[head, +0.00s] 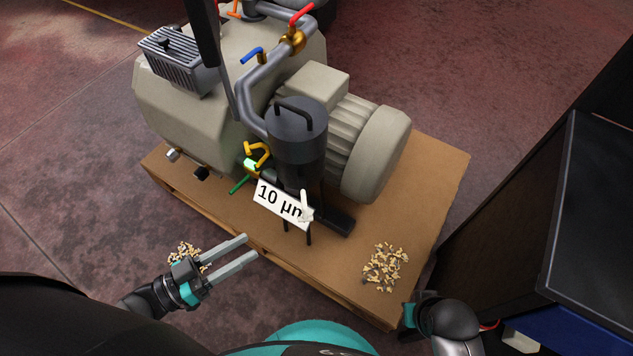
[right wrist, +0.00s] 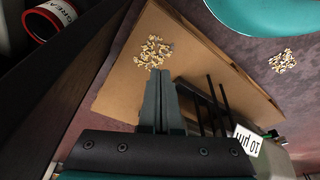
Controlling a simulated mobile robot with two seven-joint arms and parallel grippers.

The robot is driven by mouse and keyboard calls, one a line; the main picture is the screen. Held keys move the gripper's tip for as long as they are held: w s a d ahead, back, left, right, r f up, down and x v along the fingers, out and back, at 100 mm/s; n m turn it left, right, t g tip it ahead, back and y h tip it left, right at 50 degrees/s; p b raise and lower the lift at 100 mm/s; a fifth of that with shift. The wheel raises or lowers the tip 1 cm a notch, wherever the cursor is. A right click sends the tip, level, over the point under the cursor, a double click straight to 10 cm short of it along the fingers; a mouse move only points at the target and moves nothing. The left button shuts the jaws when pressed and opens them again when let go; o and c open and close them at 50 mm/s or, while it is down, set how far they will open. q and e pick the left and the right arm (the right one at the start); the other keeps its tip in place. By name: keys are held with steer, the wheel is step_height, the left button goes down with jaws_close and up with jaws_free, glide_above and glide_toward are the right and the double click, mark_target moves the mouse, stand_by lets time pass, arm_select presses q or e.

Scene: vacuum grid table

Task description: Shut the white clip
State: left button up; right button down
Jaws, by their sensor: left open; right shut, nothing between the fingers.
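The white clip (head: 306,207) is at the right end of the white "10 µm" tag (head: 277,202), at the foot of the dark canister (head: 297,135) on the pump. Whether the clip stands open or closed is too small to tell. The tag also shows at the right of the right wrist view (right wrist: 247,140). My left gripper (head: 243,251) is open and empty, in front of the board's near edge, left of and below the tag. My right gripper shows in the right wrist view (right wrist: 160,80), shut with nothing between its fingers, over the brown board, apart from the tag.
The pump stands on a brown board (head: 430,180) with a pile of crumbs (head: 385,268) at its front right. A dark cabinet (head: 590,200) stands at the right. Yellow (head: 258,152), blue (head: 252,56) and red (head: 301,14) handles stick out of the pump.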

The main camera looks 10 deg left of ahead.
mark_target(305, 217)
arm_select(q)
steer(key=b+x, duration=0.3)
steer(key=x, duration=1.1)
steer(key=shift+s+f, duration=0.1)
steer(key=shift+s, duration=0.05)
steer(key=shift+w+d, duration=0.4)
arm_select(e)
step_height(305, 217, up, 6)
steer(key=w+t, duration=0.1)
steer(key=shift+w, duration=0.3)
steer(key=shift+a, duration=0.1)
arm_select(q)
jaws_close()
arm_select(e)
steer(key=shift+f, duration=0.1)
